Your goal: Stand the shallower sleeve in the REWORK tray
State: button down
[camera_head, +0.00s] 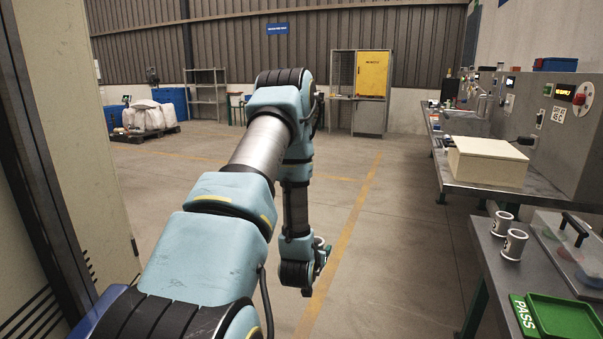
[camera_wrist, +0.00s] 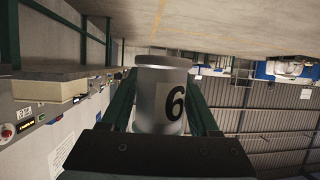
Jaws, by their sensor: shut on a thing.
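My gripper (camera_wrist: 160,85) is shut on a grey metal sleeve (camera_wrist: 158,88) marked with a black 6. The sleeve sits between the two green fingers in the wrist view. In the head view my gripper (camera_head: 321,256) hangs out over the bare floor, left of the benches, and is mostly hidden behind my wrist. Two more sleeves, a farther one (camera_head: 502,223) and a nearer one (camera_head: 515,244), stand upright on the near right table. Their labels are too small to read, and the sleeves' depths cannot be told. No REWORK tray shows in either view.
A green tray (camera_head: 566,318) with a PASS label (camera_head: 523,315) lies at the table's (camera_head: 489,262) near end. A clear-lidded case (camera_head: 570,240) with a dark handle lies beside the sleeves. A cream box (camera_head: 488,160) sits on the long bench behind. Open floor lies ahead.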

jog(key=s+a+n+y, duration=0.3)
jog(key=a, duration=1.1)
jog(key=shift+s+a+f+t+y+p, duration=0.2)
jog(key=shift+a+t+y+p, duration=0.1)
jog(key=shift+a+y+p, duration=0.1)
jog(key=shift+w, duration=0.1)
jog(key=w+d+r+m+g+h+b, duration=0.15)
jog(key=d+m+h, duration=0.25)
jog(key=d, duration=1.3)
jog(key=d+r+m+g+h+b, duration=0.1)
jog(key=d+r+m+h, duration=0.25)
jog(key=d, duration=1.45)
jog(key=s+d+r+m+g+h, duration=0.2)
jog(key=s+d+r, duration=0.2)
jog(key=d, duration=0.5)
jog(key=s+d+r+m+g+h+b, duration=0.1)
jog(key=s+d+r+m+g, duration=0.2)
jog(key=s+d, duration=0.5)
jog(key=s+d+r+m+g+h+b, duration=0.1)
jog(key=s+d+r, duration=0.4)
jog(key=d, duration=0.6)
jog(key=shift+s+r+m+g+h, duration=0.2)
jog(key=shift+s+m+g+h, duration=0.65)
jog(key=shift+g, duration=0.2)
